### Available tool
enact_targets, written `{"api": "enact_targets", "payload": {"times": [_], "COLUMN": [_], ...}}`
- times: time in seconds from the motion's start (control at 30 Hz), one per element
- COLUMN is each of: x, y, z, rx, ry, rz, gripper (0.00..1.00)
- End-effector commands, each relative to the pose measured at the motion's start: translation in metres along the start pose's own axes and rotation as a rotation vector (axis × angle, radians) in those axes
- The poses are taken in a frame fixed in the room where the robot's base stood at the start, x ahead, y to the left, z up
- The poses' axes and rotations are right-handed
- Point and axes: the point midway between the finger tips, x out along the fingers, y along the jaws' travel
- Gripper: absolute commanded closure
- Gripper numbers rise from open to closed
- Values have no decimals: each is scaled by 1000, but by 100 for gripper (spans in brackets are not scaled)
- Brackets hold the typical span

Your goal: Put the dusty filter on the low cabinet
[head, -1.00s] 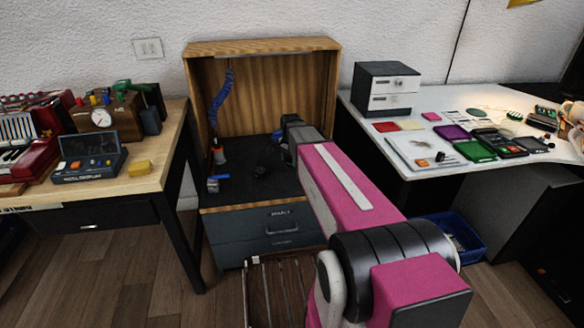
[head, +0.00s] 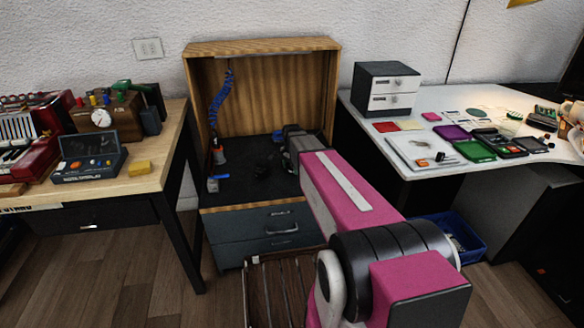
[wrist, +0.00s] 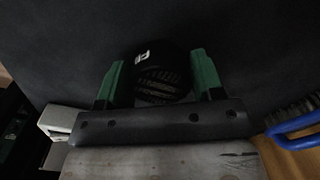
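A dark round object with a ribbed face and a white mark (wrist: 155,72), apparently the dusty filter, lies against a dark surface in the wrist view. My gripper (wrist: 158,80) has its two green fingers well apart, one on each side of it. They look very close to its sides; firm contact cannot be made out. In the head view my gripper (head: 283,140) is inside the wooden hood, low over the dark top. A small dark shape (head: 262,170) shows there, too dim to identify. The grey drawer cabinet (head: 240,238) under the hood is low; whether it is the task's low cabinet is unclear.
A blue-handled brush (wrist: 297,130) lies close by in the wrist view. A blue coiled hose (head: 220,95) hangs at the hood's left. A wooden bench (head: 150,180) stands left, a white desk (head: 375,140) right with a small drawer unit (head: 388,88). A slatted rack (head: 275,290) stands in front.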

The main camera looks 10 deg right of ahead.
Motion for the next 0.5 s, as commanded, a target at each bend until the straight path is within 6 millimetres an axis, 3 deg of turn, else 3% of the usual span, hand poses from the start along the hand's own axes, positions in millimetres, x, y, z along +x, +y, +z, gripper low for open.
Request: {"api": "enact_targets", "payload": {"times": [0.37, 0.5], "x": [-2, -12], "y": [0, 0], "z": [0, 0], "rx": [0, 0], "ry": [0, 1], "rz": [0, -1], "gripper": [19, 19]}}
